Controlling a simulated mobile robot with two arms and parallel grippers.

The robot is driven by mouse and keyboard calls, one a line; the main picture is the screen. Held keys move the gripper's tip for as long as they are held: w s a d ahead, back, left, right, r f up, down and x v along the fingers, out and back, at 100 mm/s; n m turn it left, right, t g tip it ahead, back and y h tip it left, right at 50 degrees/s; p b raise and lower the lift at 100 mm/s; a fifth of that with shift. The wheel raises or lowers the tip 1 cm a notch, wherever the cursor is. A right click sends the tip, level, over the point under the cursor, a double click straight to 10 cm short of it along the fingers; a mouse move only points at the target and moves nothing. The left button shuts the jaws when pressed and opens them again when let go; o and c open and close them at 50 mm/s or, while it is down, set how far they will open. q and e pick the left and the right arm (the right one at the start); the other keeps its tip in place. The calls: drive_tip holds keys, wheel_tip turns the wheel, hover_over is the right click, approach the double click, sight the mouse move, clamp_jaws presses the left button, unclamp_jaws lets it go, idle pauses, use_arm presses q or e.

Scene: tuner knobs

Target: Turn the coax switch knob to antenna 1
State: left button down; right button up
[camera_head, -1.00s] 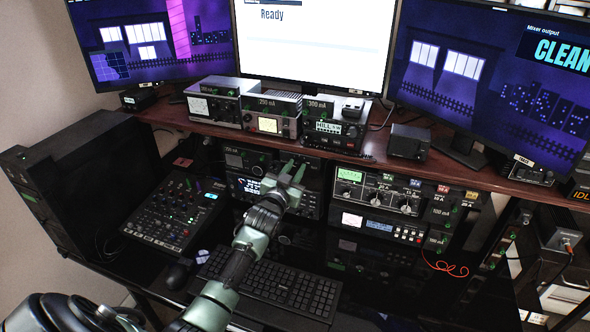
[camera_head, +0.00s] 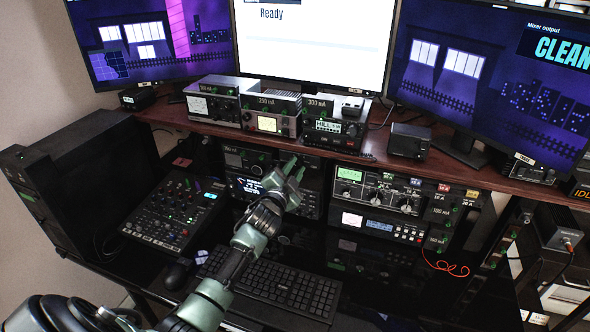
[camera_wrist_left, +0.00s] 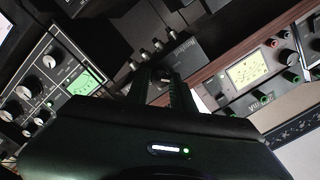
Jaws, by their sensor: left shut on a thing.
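My left gripper (camera_head: 294,169) reaches in under the wooden shelf, in front of the dark gear in the middle. In the left wrist view its two dark fingers (camera_wrist_left: 161,76) are shut on a small knob (camera_wrist_left: 163,75), at the edge of a small dark box (camera_wrist_left: 186,48). This looks like the coax switch. A row of several metal connectors (camera_wrist_left: 145,54) sits beside the knob. The fingers cover much of the knob, and I cannot read its pointer or the antenna marks. In the head view the box is hard to tell from the dark gear behind the gripper. My right gripper is not in view.
A radio with a green meter (camera_head: 348,174) stands right of the gripper. The wooden shelf (camera_head: 375,160) with several meter units runs just above. A keyboard (camera_head: 285,285) and a mixer (camera_head: 176,210) lie below and to the left.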

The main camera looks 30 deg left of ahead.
use_arm(q)
drive_tip(key=shift+f+m, duration=0.1)
drive_tip(key=shift+m, duration=0.2)
drive_tip(key=c, duration=1.2)
unclamp_jaws()
drive_tip(key=b+v, duration=0.1)
drive_tip(key=v, duration=0.7)
